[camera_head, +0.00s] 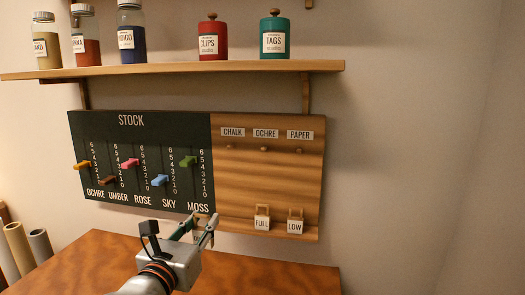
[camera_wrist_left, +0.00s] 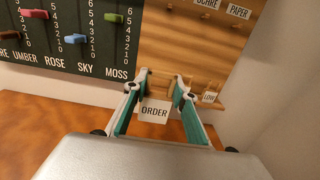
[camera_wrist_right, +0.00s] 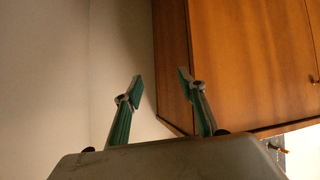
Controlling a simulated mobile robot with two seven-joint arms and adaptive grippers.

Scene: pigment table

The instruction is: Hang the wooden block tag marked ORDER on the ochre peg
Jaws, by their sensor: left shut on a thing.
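The wooden block tag marked ORDER (camera_wrist_left: 153,111) shows in the left wrist view, its label facing the camera. My left gripper (camera_head: 203,225) is shut on it, with its fingertips (camera_wrist_left: 163,82) at either side of the tag's upper part. In the head view the tag cannot be made out. The ochre peg (camera_head: 264,149) is bare under the OCHRE label on the wooden half of the board, above and to the right of my left gripper. My right gripper (camera_wrist_right: 161,81) is open and empty, away from the board.
The chalk peg (camera_head: 236,147) and paper peg (camera_head: 299,151) flank the ochre peg. Coloured sliders stick out from the STOCK panel (camera_head: 130,133). A shelf (camera_head: 190,70) with jars is above. A wooden table (camera_head: 85,262) lies below.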

